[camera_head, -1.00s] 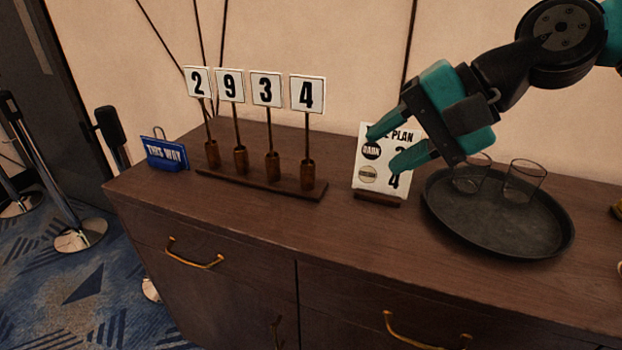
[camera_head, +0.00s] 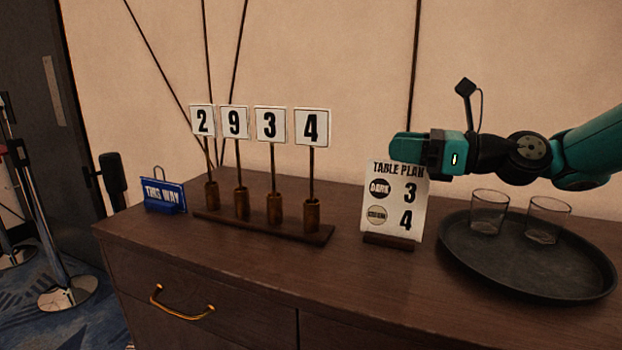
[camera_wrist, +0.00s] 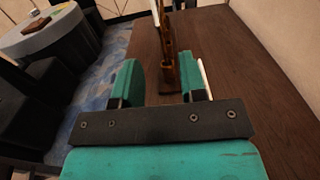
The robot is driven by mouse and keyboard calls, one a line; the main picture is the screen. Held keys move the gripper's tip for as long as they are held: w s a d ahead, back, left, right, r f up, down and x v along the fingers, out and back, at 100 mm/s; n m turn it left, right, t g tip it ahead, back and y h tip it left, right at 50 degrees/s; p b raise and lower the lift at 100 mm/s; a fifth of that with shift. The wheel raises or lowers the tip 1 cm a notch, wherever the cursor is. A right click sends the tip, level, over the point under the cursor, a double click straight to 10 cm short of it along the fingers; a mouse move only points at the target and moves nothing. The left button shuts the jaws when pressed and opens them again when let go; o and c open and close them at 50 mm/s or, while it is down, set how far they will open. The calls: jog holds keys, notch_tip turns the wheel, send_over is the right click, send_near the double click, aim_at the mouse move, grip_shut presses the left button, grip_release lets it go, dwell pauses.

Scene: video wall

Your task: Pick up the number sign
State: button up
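Several white number signs stand upright on thin rods in brown cups on a wooden base (camera_head: 262,227): a 2 (camera_head: 202,121), a 9 (camera_head: 234,123), a 3 (camera_head: 270,123) and a 4 (camera_head: 312,127). My gripper (camera_head: 400,147) is level and points left, at the top of the table plan card, apart from and right of the 4 sign. In the wrist view my gripper (camera_wrist: 160,80) is open, with nothing between its fingers. The rods and cups (camera_wrist: 168,62) show lined up beyond the fingers there, and the sign faces cannot be made out.
The table plan card (camera_head: 395,207) stands under my gripper. A dark round tray (camera_head: 530,270) with two glasses (camera_head: 489,212) is at the right. A blue "this way" sign (camera_head: 164,196) is at the left. The cabinet top between the base and the card is clear.

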jog(key=shift+a+p, duration=0.7)
jog(key=shift+p, duration=2.65)
jog(key=p, duration=1)
send_near(295, 135)
jog(key=shift+p+x, duration=0.8)
jog(key=shift+x, duration=2.6)
jog(key=shift+w+f, duration=0.1)
jog(key=shift+w, duration=0.1)
grip_shut()
